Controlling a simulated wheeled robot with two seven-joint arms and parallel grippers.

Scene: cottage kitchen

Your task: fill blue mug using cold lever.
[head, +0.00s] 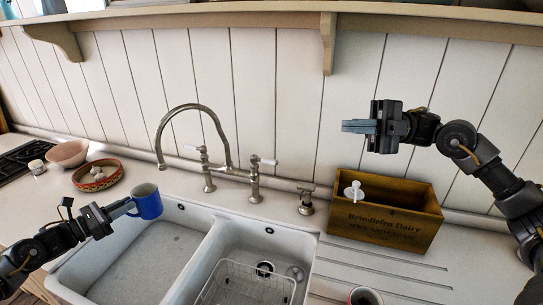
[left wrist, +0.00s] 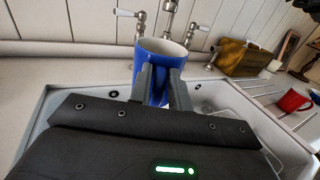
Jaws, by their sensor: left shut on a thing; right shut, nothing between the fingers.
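The blue mug (head: 146,202) is upright at the left rim of the sink, held above the left basin's back corner. My left gripper (head: 127,206) is shut on it. In the left wrist view the mug (left wrist: 160,58) sits between the fingers (left wrist: 160,85), with its pale inside showing; I cannot see to its bottom. The curved metal faucet (head: 190,110) stands behind the sink, its spout to the right of and above the mug. Two white-handled levers (head: 190,147) and (head: 268,161) flank it. My right gripper (head: 358,127) is shut and empty, raised right of the faucet.
The double white sink (head: 214,245) has a wire rack (head: 245,285) in its right basin. A wooden crate (head: 384,216) stands at the right, below my right gripper. A red mug (left wrist: 293,101) is on the drainboard. Bowls (head: 97,176) stand on the left counter.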

